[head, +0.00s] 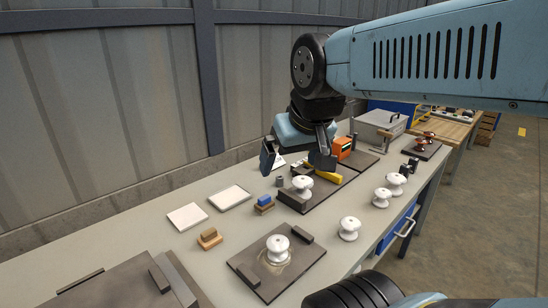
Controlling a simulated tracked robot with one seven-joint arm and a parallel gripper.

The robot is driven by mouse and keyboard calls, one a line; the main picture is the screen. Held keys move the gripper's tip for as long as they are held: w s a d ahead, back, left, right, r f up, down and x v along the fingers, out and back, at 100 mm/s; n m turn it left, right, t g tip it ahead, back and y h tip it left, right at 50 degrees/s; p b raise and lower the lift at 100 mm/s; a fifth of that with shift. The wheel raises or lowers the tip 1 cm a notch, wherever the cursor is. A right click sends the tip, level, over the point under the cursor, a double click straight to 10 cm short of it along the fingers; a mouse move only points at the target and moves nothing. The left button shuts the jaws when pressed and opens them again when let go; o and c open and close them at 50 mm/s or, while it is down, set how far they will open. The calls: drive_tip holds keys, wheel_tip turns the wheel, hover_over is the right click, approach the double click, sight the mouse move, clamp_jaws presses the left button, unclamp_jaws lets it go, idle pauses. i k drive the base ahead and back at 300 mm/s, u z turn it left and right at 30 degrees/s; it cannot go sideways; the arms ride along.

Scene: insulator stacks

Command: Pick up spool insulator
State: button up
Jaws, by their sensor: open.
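Several white spool insulators stand upright on the grey workbench. One insulator (277,247) is on a dark plate (300,268) at the front. Another insulator (302,186) is on a dark fixture in the middle of the bench. Three more stand on the bare bench to the right: a near insulator (349,229), a middle insulator (381,198) and a far insulator (396,184). My gripper (295,160) is open and empty, its fingers spread above and behind the fixture insulator. I cannot tell the exact height gap.
A yellow tool (328,174) and an orange device (343,147) lie close to my gripper. A blue-topped block (264,201), a wooden block (209,238) and two pale tiles are on the left. A grey box (379,125) stands at the back. The corrugated wall runs behind the bench.

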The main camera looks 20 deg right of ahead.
sight(395, 180)
drive_tip(key=u, duration=1.5)
drive_tip(key=i, duration=0.1)
drive_tip(key=z, duration=2.95)
